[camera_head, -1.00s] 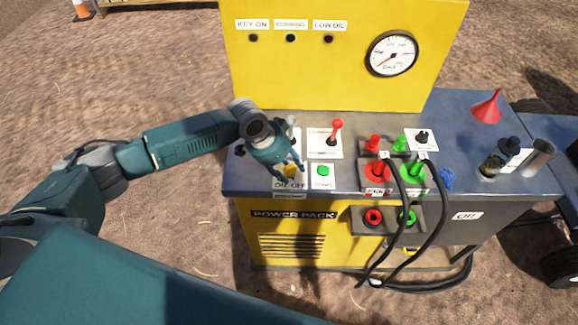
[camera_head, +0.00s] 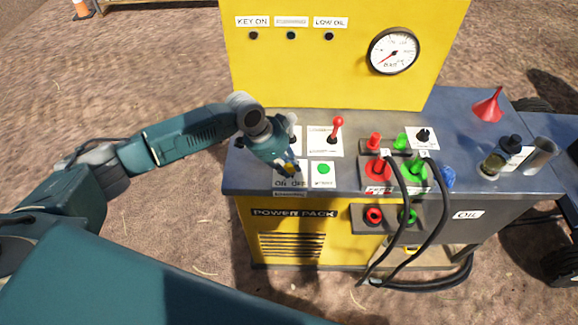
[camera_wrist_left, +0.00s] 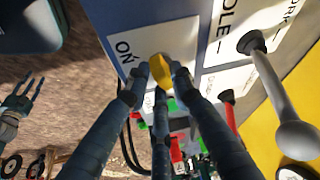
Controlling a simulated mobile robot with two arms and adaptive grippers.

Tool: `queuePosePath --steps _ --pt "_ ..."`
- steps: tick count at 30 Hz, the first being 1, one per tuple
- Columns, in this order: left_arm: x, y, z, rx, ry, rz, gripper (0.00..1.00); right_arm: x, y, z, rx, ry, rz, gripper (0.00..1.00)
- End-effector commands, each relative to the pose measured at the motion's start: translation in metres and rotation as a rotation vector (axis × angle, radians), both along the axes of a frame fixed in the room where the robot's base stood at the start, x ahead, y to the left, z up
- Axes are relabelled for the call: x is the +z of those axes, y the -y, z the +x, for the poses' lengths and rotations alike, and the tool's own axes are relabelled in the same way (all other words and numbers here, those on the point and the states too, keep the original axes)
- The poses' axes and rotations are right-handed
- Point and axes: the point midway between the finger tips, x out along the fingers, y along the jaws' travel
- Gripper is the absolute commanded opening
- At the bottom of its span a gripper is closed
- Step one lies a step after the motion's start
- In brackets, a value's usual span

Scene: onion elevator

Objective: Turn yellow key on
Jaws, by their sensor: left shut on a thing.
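The yellow key (camera_head: 289,168) sits on its white ON/OFF plate (camera_head: 289,183) at the left front of the power pack's top. It also shows in the left wrist view (camera_wrist_left: 161,70), with ON printed beside it. My left gripper (camera_head: 290,166) is over the key, its fingers shut on it from the sides; the same left gripper shows in the wrist view (camera_wrist_left: 160,76). The fingers hide part of the plate and key. The KEY ON lamp (camera_head: 253,35) is dark. My right gripper (camera_wrist_left: 20,98) shows at the wrist view's left edge, away from the panel, fingers spread and empty.
A green button (camera_head: 323,169) and a red lever (camera_head: 336,130) stand just right of the key. A grey lever (camera_wrist_left: 280,90) rises close to my left fingers. Red and green couplings with black hoses (camera_head: 437,215) are further right.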

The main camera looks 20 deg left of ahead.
Motion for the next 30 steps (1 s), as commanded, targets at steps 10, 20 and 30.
queuePosePath --steps 10,20,30 --pt "-0.002 -0.001 0.004 -0.309 0.005 -0.004 0.00 -0.025 0.002 0.000 0.001 0.000 -0.002 0.40" --pt "-0.002 -0.003 0.005 -0.610 0.005 -0.005 0.00 -0.054 0.003 0.000 0.001 0.000 -0.003 0.40" --pt "0.000 -0.004 0.006 -0.827 0.006 -0.004 0.00 -0.075 0.003 0.000 0.001 0.000 -0.003 0.40"
